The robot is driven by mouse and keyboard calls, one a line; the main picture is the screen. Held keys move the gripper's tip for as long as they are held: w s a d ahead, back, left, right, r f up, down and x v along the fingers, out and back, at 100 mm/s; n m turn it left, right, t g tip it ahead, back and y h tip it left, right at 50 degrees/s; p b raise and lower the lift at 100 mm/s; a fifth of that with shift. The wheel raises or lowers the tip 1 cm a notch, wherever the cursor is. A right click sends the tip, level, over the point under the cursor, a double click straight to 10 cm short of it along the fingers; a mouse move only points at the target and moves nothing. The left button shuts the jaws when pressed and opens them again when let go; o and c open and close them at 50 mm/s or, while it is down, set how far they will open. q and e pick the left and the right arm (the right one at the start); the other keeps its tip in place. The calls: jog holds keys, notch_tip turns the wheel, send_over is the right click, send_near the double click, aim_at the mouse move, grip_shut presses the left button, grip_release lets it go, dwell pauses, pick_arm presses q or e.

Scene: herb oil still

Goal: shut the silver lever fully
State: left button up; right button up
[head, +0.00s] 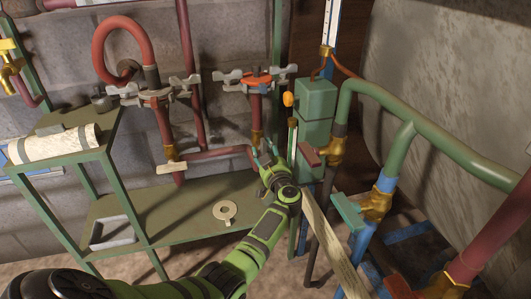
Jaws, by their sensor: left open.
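My left gripper (264,158) is open and empty. Its arm reaches up from the bottom left, and the fingertips are near the lower pipe by the green post. I cannot tell whether they touch anything. Silver-grey handles sit on the pipes: one pair on the left red pipe (152,92) and another beside an orange-red part (258,80), above my gripper. A pale lever (171,168) lies across the left pipe's lower brass valve. I cannot tell which of these is the silver lever. My right gripper is out of view.
A red lever (310,154) and a teal lever (348,211) are right of my gripper. Green boxes (316,100) stand above it. A thick green pipe (440,140) crosses the right. A green bench (170,222) holds a round tag (225,212).

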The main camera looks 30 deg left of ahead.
pick_arm(q)
grip_shut()
jog(key=shift+r, duration=0.1)
